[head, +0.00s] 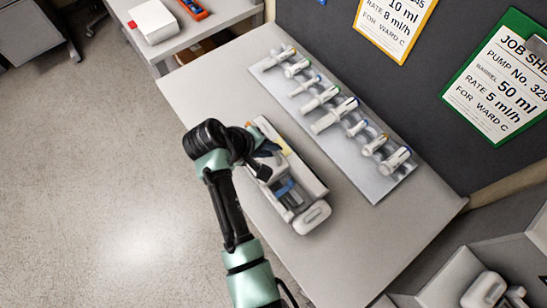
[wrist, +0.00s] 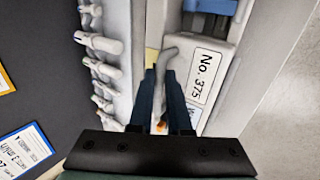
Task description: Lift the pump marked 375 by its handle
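The pump marked No. 375 (wrist: 218,62) is a pale grey box on the table. Its label shows to the right of my fingers in the wrist view. In the head view the pump (head: 314,186) lies partly under my arm, with a blue part on top and a rounded white end toward the lower right. A grey curved bar (wrist: 170,46), which looks like its handle, is at my fingertips. My gripper (wrist: 161,74) points down over the pump, its dark fingers apart with a gap between them. I cannot tell whether the fingers touch the bar.
A pale rack (head: 376,186) with several syringes stands behind the pump, along the grey panel. Job sheets hang on the panel, one green-framed (head: 500,85). The table (head: 365,255) is bare to the pump's right. A side table (head: 215,12) at the top holds a white box.

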